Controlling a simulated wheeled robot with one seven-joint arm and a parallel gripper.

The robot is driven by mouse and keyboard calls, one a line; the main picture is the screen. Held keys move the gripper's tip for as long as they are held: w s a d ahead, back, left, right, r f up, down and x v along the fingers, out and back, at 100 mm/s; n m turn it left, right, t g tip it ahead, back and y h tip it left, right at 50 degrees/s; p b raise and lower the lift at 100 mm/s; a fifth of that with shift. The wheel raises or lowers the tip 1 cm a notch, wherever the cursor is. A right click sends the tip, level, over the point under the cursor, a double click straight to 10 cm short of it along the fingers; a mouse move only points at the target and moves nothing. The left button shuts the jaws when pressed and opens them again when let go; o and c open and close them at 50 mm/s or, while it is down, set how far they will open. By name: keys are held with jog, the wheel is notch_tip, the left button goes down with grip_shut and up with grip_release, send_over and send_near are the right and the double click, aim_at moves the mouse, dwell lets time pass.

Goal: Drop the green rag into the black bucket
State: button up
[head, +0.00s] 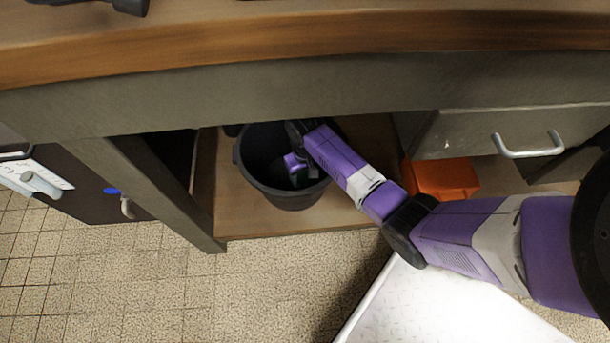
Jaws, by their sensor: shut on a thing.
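The black bucket (290,197) stands upright on the wooden lower shelf under the workbench. My arm reaches in under the bench top, and my gripper (298,174) is at the bucket's mouth, inside the rim as seen from above. It is shut on the green rag (302,180), of which only a small dark green patch shows. The fingertips and most of the rag are hard to make out in the bucket's shadow. I cannot tell whether the rag touches the bucket's inside.
The workbench top (300,40) and its grey front beam overhang the bucket closely. An orange box (441,179) sits on the shelf to the right, below a drawer (515,135). A grey bench leg (150,195) stands left of the bucket.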

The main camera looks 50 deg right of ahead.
aim_at(305, 176)
jog(key=shift+f, duration=0.3)
jog(key=shift+f, duration=0.3)
jog(key=o, duration=1.3)
notch_tip(305, 176, up, 13)
jog(key=p, duration=0.7)
jog(key=shift+r, duration=0.1)
